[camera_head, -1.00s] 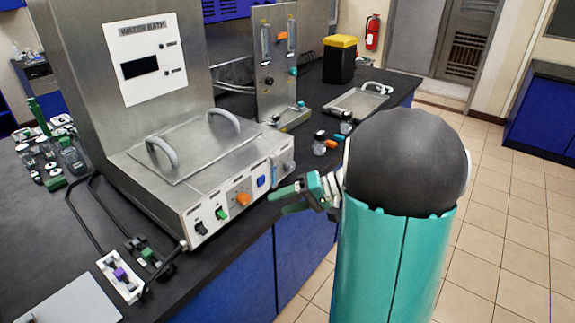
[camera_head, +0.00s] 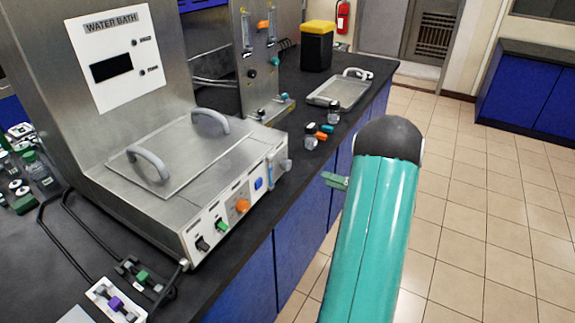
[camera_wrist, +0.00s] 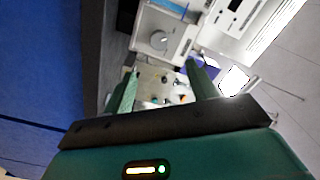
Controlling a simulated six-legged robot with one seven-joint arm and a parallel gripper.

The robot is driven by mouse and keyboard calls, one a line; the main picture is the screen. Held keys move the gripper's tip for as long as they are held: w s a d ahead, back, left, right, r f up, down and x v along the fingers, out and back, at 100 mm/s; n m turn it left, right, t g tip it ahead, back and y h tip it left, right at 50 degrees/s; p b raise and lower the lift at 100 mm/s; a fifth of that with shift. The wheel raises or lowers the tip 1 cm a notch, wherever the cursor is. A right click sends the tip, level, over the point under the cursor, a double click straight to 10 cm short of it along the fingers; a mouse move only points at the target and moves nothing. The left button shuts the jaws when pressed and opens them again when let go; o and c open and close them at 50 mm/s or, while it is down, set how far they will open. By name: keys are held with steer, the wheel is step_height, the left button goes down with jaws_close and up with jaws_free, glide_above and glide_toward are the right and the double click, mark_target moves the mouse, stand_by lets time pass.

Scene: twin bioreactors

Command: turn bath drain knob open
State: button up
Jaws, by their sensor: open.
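The water bath (camera_head: 120,216) stands on the black bench at left, with a lidded steel top. Its front panel carries a black knob (camera_head: 203,243), a green knob (camera_head: 221,226), an orange knob (camera_head: 242,206) and a blue switch (camera_head: 258,183). A grey fitting (camera_head: 286,164) sits at the panel's right end. I cannot tell which control is the drain knob. My gripper (camera_wrist: 165,82) is open and empty, its two teal fingers apart. In the wrist view, a round grey knob (camera_wrist: 158,40) on a pale housing lies beyond the fingers. In the head view, my arm hides most of the gripper.
Small bottles (camera_head: 311,136) stand on the bench beyond the bath. A steel tray (camera_head: 340,93) and a black bin with a yellow lid (camera_head: 316,46) lie farther back. Blue cabinets (camera_head: 300,221) front the bench. The tiled floor (camera_head: 480,200) at right is clear.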

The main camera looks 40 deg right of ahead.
mark_target(289, 166)
steer(key=x, duration=1.4)
steer(key=shift+w+f, duration=0.1)
steer(key=c, duration=1)
